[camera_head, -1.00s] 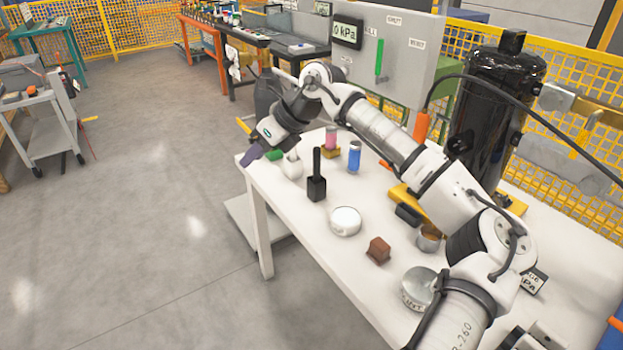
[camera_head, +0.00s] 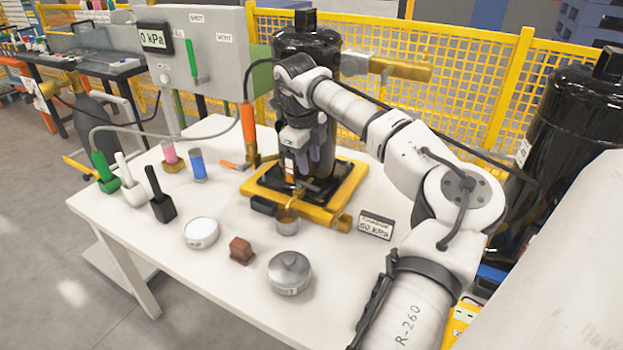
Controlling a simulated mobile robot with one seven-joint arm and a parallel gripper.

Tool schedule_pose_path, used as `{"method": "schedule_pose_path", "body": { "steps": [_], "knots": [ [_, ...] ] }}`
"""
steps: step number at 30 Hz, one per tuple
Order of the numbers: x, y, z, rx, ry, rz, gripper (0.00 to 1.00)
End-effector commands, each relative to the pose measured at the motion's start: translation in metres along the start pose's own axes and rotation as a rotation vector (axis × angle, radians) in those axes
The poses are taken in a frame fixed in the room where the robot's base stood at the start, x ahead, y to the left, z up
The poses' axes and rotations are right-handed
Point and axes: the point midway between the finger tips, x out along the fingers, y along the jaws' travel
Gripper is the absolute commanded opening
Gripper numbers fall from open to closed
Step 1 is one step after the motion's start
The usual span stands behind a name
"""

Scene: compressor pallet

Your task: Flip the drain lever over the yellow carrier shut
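The yellow carrier (camera_head: 345,189) lies on the white table with the black tank (camera_head: 306,45) standing at it. My gripper (camera_head: 302,166) points down in front of the tank's lower body, above the carrier. Its purple-grey fingers overlap the dark parts behind them, and I cannot tell how far apart they are. A small dark lever-like part (camera_head: 301,187) shows just below the fingertips, over the carrier. It is partly hidden, so its position and any contact are unclear.
A metal cup (camera_head: 287,222) stands at the carrier's front edge. A lidded pot (camera_head: 289,273), brown block (camera_head: 241,250), white round tin (camera_head: 201,233) and black-handled tool (camera_head: 162,206) stand in front.

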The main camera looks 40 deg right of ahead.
Motion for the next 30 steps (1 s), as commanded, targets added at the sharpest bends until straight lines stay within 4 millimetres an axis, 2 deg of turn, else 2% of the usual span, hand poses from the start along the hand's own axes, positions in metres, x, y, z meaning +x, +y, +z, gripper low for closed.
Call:
{"method": "schedule_pose_path", "body": {
  "steps": [6, 12, 24, 30],
  "knots": [
    [0.044, 0.001, 0.000, 0.000, 0.000, 0.004, 0.33],
    [0.069, 0.001, 0.001, 0.000, -0.001, 0.002, 0.33],
    [0.076, 0.000, 0.001, -0.001, -0.002, 0.000, 0.33],
    [0.076, 0.001, 0.001, 0.000, -0.002, 0.000, 0.07]
  ]
}}
